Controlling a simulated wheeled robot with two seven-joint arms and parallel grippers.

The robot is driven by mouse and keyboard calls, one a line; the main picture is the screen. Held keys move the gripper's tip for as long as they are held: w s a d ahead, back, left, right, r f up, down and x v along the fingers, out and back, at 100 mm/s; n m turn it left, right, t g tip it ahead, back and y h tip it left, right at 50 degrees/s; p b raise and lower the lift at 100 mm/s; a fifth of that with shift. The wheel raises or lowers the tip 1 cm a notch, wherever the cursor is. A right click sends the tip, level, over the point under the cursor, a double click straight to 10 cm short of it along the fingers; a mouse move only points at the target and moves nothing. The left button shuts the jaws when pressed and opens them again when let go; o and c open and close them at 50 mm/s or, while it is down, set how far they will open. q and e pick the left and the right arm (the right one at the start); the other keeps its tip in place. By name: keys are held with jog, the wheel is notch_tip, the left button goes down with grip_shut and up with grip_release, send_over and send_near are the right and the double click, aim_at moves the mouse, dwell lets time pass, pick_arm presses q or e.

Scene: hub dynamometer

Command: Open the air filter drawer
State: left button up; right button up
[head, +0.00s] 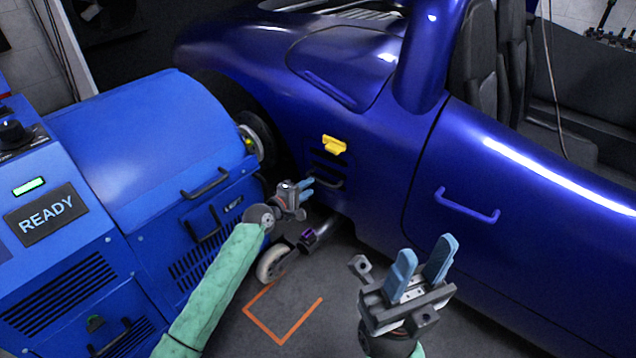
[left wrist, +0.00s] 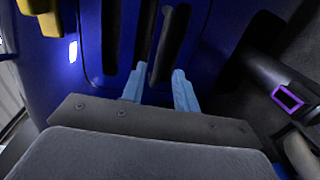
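A dark bar handle (head: 326,181) sits low on the blue car's side panel, below dark slots and a yellow latch (head: 334,145). I cannot read any label marking it as the air filter drawer. My left gripper (head: 308,188) is beside this handle, its two light-blue fingers apart. In the left wrist view the dark handle (left wrist: 158,58) runs down between the fingertips of my left gripper (left wrist: 157,82); contact cannot be told. The yellow latch also shows there (left wrist: 48,20). My right gripper (head: 425,258) is open and empty, in front of the car door.
A blue machine (head: 150,130) with a READY sign (head: 46,214) and several dark handles stands at the left. A pipe with a purple ring (head: 309,235) and a caster wheel (head: 272,264) are low by my left arm. Orange lines mark the grey floor, which is clear there.

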aim_at(318, 181)
pick_arm(q)
jog(key=shift+b+x, duration=0.6)
jog(key=shift+x, duration=2.25)
grip_shut()
